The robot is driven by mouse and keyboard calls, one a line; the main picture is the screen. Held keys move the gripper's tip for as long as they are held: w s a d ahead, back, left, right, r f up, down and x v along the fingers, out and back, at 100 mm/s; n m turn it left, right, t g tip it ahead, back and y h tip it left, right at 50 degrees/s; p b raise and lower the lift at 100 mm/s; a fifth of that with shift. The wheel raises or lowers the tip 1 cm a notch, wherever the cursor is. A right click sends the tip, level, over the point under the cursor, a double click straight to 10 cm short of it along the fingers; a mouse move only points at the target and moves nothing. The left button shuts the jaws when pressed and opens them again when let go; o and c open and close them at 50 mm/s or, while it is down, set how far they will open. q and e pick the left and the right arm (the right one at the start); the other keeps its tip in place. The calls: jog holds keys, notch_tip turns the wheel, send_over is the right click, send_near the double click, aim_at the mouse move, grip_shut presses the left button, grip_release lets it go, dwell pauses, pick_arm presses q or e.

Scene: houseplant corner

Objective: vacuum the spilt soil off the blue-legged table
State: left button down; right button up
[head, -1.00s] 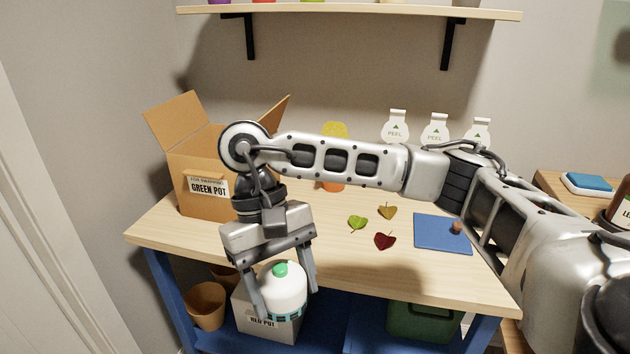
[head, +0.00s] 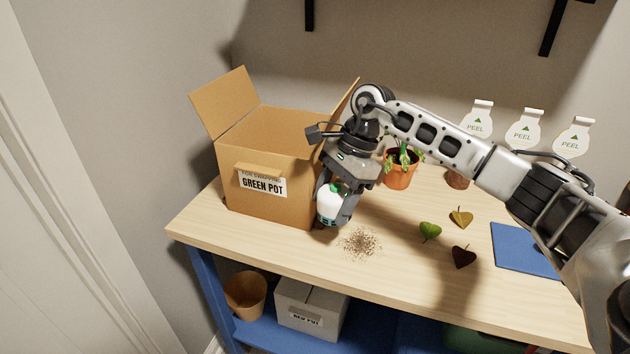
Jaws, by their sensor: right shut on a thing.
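The spilt soil (head: 361,243) lies as a loose brown patch on the wooden top of the blue-legged table (head: 300,255), near its front edge. My right gripper (head: 336,205) is shut on a small white vacuum (head: 331,208) with a green button and a teal-and-dark lower end. The vacuum is just left of and behind the soil, close to the tabletop; I cannot tell whether it touches the wood. The gripper hides part of it. My left gripper is not in view.
An open cardboard box (head: 270,150) labelled GREEN POT stands close to the vacuum's left. An orange pot with a plant (head: 399,170) is behind. Three leaves, among them a green leaf (head: 430,231), and a blue mat (head: 525,250) lie to the right. White PEEL tags (head: 525,130) stand at the back.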

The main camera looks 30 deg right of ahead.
jog(key=shift+w, duration=0.3)
jog(key=shift+f+b, duration=0.35)
jog(key=shift+f, duration=0.15)
jog(key=shift+s+f, duration=0.2)
jog(key=shift+f, duration=0.15)
notch_tip(320, 180, down, 4)
jog(key=shift+r+b, duration=0.25)
jog(key=shift+b, duration=0.95)
jog(key=shift+f, duration=0.35)
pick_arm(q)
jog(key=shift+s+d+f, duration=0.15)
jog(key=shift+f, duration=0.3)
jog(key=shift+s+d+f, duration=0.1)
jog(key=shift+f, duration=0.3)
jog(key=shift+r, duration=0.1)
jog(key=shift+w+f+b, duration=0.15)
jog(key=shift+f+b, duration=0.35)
pick_arm(e)
jog(key=shift+f, duration=0.4)
